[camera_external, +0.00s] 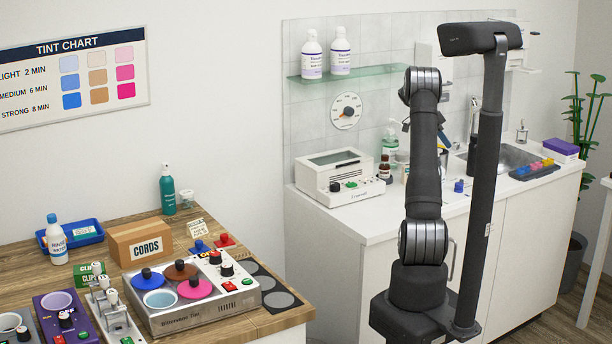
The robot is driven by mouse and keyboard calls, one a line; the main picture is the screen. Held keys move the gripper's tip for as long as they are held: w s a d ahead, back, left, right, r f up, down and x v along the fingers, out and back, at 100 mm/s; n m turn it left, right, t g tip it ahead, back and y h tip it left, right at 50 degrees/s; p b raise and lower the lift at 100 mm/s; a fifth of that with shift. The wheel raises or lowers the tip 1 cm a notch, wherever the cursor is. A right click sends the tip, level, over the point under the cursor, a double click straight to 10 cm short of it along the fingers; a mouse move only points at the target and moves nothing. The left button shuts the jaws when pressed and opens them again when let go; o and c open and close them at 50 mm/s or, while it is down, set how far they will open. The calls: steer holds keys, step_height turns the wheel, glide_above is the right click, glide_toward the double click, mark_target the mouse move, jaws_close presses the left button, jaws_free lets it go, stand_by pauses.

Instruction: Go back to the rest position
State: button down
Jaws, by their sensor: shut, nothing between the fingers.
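My arm stands at the right centre, on its dark base in front of the white counter. Its upper arm rises nearly upright to the elbow and the rest folds down behind it. My gripper (407,126) is mostly hidden behind the upper arm; only a small dark part shows at its left side, above the far counter. It is shut and empty. The fingertips cannot be made out clearly.
A dark mast with a camera head (480,38) rises close to the right of my arm. Behind are a white box device (340,178), bottles and a sink (508,156). A wooden table (190,233) at left carries a steel tray unit (200,310) and a CORDS box (141,240).

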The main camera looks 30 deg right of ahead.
steer(key=s+d+f+n+t+h, duration=0.1)
steer(key=d+f+n+t, duration=0.35)
steer(key=n, duration=0.25)
steer(key=v, duration=0.8)
steer(key=shift+a+r, duration=0.2)
